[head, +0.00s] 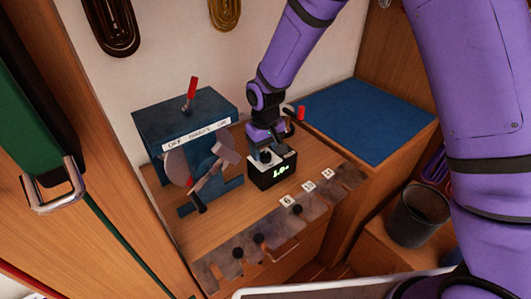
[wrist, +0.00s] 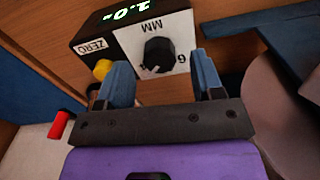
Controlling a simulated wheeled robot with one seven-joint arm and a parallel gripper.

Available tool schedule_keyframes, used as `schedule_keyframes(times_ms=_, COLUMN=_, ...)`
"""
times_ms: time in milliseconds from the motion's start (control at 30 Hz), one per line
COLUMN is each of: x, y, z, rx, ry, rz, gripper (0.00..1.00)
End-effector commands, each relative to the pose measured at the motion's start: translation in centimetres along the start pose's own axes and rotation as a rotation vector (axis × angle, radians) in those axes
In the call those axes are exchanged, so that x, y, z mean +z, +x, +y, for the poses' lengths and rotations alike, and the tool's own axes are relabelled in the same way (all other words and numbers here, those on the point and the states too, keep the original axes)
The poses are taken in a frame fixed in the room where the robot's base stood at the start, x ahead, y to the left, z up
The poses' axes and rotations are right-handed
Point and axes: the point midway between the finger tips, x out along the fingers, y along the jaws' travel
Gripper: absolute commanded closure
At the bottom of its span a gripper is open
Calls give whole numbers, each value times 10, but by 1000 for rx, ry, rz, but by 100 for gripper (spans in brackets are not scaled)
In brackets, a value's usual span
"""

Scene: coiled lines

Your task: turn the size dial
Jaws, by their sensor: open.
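The size dial (wrist: 158,55) is a black round knob on the white face of a small black box (head: 272,174). In the wrist view that face bears the letters MM and a 6 beside the dial. A green readout (wrist: 124,14) shows about 1.0. A yellow button (wrist: 102,68) sits next to a ZERO label. My gripper (wrist: 164,74) is open, with its blue fingers on either side of the dial's near edge and a gap at each side. In the head view my gripper (head: 266,138) is just above the box, partly hiding its top.
A blue machine (head: 185,115) with a red-tipped lever and a grey disc stands left of the box. A red handle (head: 300,113) rises close behind my gripper. Numbered tags (head: 309,187) line the bench front. A blue mat (head: 352,118) lies right; a dark bin (head: 415,215) stands lower right.

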Motion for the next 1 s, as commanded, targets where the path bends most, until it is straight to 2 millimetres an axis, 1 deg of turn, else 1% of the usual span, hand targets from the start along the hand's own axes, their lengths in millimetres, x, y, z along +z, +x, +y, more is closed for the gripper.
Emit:
schedule_keyframes(times_ms=33, x=0, y=6, z=0, rx=0, ry=0, rz=-2, gripper=39)
schedule_keyframes(times_ms=200, x=0, y=17, z=0, rx=0, ry=1, rz=-1, gripper=39)
schedule_keyframes(times_ms=500, x=0, y=18, z=0, rx=0, ry=1, rz=0, gripper=39)
schedule_keyframes(times_ms=533, x=0, y=18, z=0, rx=0, ry=1, rz=0, gripper=44)
schedule_keyframes(times_ms=567, x=0, y=18, z=0, rx=0, ry=1, rz=0, gripper=50)
schedule_keyframes(times_ms=600, x=0, y=18, z=0, rx=0, ry=1, rz=0, gripper=60)
schedule_keyframes(times_ms=667, x=0, y=18, z=0, rx=0, ry=1, rz=0, gripper=73)
schedule_keyframes(times_ms=700, x=0, y=18, z=0, rx=0, ry=1, rz=0, gripper=83)
schedule_keyframes(times_ms=733, x=0, y=18, z=0, rx=0, ry=1, rz=0, gripper=88)
schedule_keyframes(times_ms=1000, x=0, y=18, z=0, rx=0, ry=-17, rz=1, gripper=88)
